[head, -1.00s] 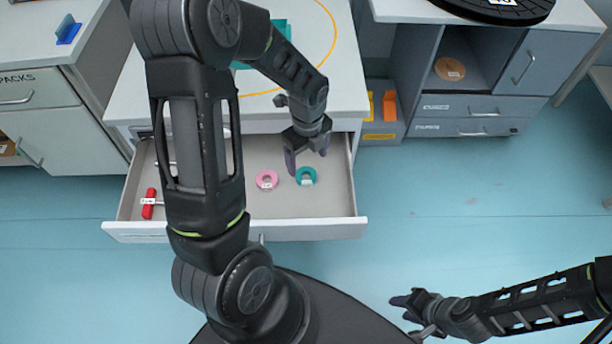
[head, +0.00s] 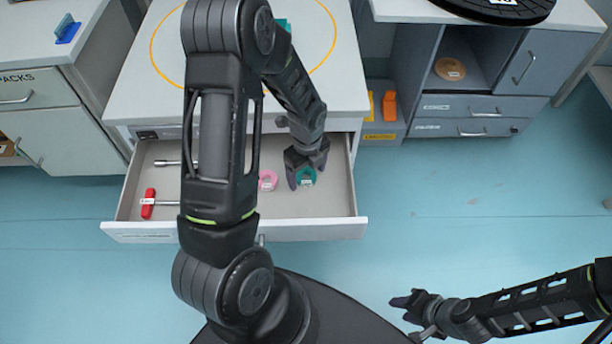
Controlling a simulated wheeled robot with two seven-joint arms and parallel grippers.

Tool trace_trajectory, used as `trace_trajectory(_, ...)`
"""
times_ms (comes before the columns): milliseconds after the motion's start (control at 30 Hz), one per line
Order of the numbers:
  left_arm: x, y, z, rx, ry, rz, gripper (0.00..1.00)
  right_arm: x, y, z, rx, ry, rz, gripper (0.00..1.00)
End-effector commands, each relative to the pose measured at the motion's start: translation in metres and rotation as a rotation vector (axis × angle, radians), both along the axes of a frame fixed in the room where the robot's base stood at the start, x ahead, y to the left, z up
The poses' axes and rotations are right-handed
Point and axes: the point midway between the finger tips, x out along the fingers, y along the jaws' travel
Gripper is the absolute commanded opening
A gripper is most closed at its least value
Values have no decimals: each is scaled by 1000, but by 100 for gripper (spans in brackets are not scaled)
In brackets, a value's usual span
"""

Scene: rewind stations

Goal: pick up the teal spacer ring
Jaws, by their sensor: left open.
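The teal spacer ring (head: 306,177) lies in the open drawer (head: 330,203), towards its right side. My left gripper (head: 306,181) is open, with its fingers pointing down around the ring, one on its left and one on its right. The fingers cover part of the ring, and I cannot tell whether they touch it. A pink ring (head: 268,180) lies just to the left in the same drawer, partly hidden by my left arm. My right gripper (head: 410,308) is low at the right, above the floor and away from the drawer. Its jaw opening is not clear.
A red-handled tool (head: 149,203) and a metal tool (head: 168,162) lie in the drawer's left part. The white worktop (head: 345,95) stands above and behind the drawer. Orange parts (head: 389,106) sit in a grey bin to the right. The floor at right is clear.

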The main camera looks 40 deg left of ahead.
Motion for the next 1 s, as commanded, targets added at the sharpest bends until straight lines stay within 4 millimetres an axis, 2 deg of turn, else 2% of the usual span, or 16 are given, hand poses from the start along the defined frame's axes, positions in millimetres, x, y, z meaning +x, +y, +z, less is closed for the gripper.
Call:
trace_trajectory(633,0,0,-2,1,-1,0,78,0,0,0,0,0,0,36)
trace_trajectory(1000,0,0,-2,1,-1,0,48,0,0,0,0,0,0,36)
